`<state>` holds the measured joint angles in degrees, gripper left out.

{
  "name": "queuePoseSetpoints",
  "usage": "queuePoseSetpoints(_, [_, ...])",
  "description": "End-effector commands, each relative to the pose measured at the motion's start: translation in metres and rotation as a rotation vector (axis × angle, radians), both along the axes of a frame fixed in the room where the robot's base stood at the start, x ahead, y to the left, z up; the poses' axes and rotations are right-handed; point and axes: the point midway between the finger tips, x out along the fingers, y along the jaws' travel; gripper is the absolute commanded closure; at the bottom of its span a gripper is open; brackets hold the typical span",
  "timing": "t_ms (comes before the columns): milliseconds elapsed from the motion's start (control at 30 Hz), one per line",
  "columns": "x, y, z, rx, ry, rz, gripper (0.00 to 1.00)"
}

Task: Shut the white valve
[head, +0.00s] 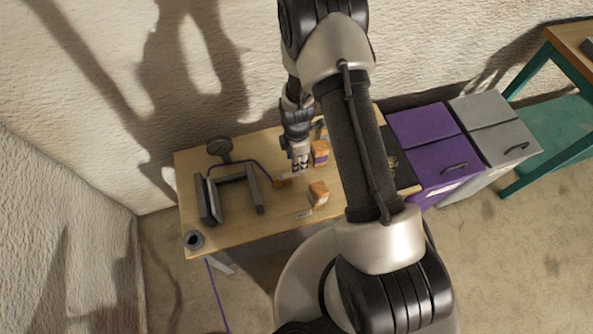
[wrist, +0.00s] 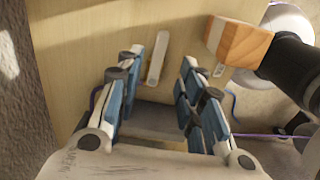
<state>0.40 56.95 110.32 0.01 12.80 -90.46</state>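No part in view is clearly a white valve. A slim white bar-like piece (wrist: 157,58) lies against the pale wood surface in the wrist view, and I cannot tell whether it is the valve's handle. My gripper (wrist: 160,64) is open, its blue-padded fingers on either side of that piece in the picture, with nothing held between them. Whether they touch it cannot be told. In the head view my gripper (head: 299,166) is over the wooden table (head: 245,229), near a small orange-brown piece (head: 282,183).
A grey frame (head: 207,199), a dark round thing (head: 220,149) and a grey cup (head: 194,240) are at left. Purple (head: 435,161) and grey (head: 503,143) cabinets stand right.

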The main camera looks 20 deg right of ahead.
Motion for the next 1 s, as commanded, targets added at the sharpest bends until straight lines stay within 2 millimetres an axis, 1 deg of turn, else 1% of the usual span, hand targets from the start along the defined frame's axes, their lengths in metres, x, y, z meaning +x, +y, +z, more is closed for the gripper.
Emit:
queuePoseSetpoints(33, [0.000,0.000,-0.015,0.000,0.002,0.000,0.65])
queuePoseSetpoints(200, [0.000,0.000,-0.047,0.000,0.001,-0.001,0.65])
queuePoseSetpoints(300, [0.000,0.000,-0.061,0.000,0.001,-0.001,0.65])
queuePoseSetpoints(400, [0.000,0.000,-0.069,0.000,-0.001,-0.001,0.65])
queuePoseSetpoints(533, [0.000,0.000,-0.074,0.000,-0.001,-0.001,0.65])
queuePoseSetpoints(800, [0.000,0.000,-0.074,0.000,-0.001,-0.001,0.66])
queuePoseSetpoints(1000, [0.000,0.000,-0.074,0.000,-0.001,-0.001,0.79])
